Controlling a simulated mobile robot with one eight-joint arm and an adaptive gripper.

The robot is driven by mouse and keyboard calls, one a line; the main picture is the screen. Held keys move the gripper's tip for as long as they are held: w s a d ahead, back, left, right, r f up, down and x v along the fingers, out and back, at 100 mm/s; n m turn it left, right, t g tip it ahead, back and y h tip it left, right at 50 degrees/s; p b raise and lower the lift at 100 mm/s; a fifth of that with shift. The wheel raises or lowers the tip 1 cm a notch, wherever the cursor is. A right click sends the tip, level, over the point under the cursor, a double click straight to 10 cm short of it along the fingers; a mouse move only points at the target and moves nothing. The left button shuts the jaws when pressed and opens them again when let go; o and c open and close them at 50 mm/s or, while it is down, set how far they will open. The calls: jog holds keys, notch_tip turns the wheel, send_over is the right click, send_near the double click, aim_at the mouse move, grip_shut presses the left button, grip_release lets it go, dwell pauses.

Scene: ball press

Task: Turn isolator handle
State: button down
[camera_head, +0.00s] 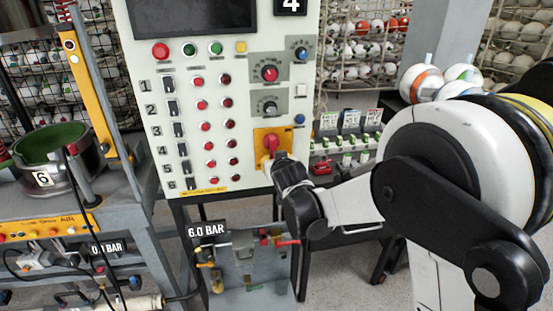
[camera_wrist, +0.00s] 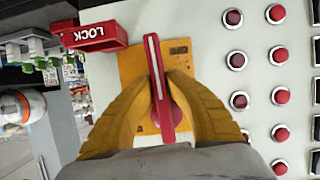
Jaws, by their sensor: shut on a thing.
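The isolator handle (camera_head: 271,144) is a red rotary handle on a yellow plate (camera_head: 262,137) at the lower right of the grey-white control panel. In the wrist view the red handle (camera_wrist: 157,85) has a white line along it and stands between the two yellow fingers. My gripper (camera_wrist: 158,105) is shut on the handle, one finger on each side. In the head view my gripper (camera_head: 268,160) reaches the panel from the right and covers the lower part of the plate. Lettering on the plate is too small to read fully.
A red LOCK tag (camera_wrist: 93,36) sits beside the plate in the wrist view. Rows of red buttons (camera_wrist: 276,55) lie on the panel's other side. In the head view a selector knob (camera_head: 269,107) is just above. A press frame (camera_head: 85,95) stands at the left.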

jog(key=shift+a+m, duration=0.15)
jog(key=shift+m, duration=0.15)
dwell(0.4)
jog(key=c, duration=1.4)
grip_release()
jog(key=v, duration=1.2)
